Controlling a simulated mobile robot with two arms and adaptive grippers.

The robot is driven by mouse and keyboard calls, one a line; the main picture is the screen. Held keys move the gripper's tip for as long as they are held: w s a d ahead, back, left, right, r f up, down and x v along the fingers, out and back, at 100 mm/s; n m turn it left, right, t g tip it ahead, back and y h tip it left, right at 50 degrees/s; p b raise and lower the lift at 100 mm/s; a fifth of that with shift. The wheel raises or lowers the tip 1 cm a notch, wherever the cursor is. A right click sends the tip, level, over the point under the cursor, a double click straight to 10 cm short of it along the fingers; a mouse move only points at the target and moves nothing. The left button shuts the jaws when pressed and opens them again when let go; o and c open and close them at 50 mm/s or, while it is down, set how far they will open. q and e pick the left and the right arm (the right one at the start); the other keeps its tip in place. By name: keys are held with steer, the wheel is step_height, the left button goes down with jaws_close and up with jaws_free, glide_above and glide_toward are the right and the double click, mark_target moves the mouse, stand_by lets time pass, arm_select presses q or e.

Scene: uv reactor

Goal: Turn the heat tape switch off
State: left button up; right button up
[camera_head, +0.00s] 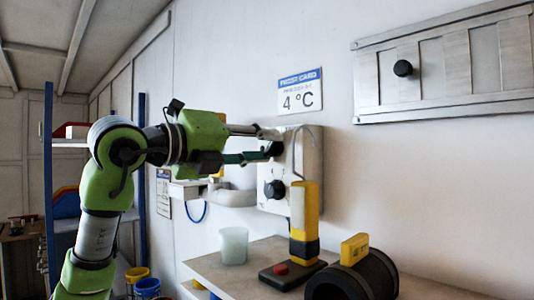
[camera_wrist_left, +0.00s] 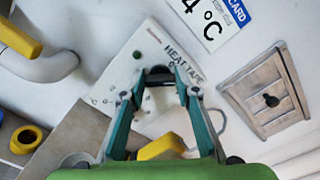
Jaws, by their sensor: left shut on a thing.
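In the left wrist view the panel (camera_wrist_left: 118,72) carries the words HEAT TAPE beside a dark knob (camera_wrist_left: 160,76). My left gripper (camera_head: 270,144) reaches in from the left and is shut on the upper knob, one finger on either side. In the left wrist view its fingertips (camera_wrist_left: 160,84) flank the knob and partly hide it. The knob's exact setting cannot be read. My right gripper is not in view.
Below the panel, a bench (camera_head: 235,267) holds a translucent cup (camera_head: 233,246), a yellow and black upright device (camera_head: 304,220) and a black cylinder with a yellow block (camera_head: 355,249). A grey pipe (camera_head: 233,197) runs left of the panel. A 4 °C sign (camera_head: 300,92) hangs above.

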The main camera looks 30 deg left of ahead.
arm_select(q)
steer(key=n, duration=0.1)
steer(key=n+b, duration=0.1)
steer(key=n, duration=0.3)
steer(key=shift+f, duration=0.35)
steer(key=shift+c, duration=0.2)
steer(key=shift+n+b, duration=0.6)
steer(key=shift+n, duration=1)
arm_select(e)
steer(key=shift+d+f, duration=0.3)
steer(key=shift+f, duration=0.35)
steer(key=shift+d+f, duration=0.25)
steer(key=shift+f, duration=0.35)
arm_select(q)
steer(key=shift+o, duration=0.2)
steer(key=o, duration=1.1)
steer(key=shift+a, duration=0.15)
steer(key=shift+s+a+r, duration=0.15)
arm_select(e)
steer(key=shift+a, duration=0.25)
arm_select(q)
steer(key=v, duration=1.2)
steer(key=shift+a, duration=0.1)
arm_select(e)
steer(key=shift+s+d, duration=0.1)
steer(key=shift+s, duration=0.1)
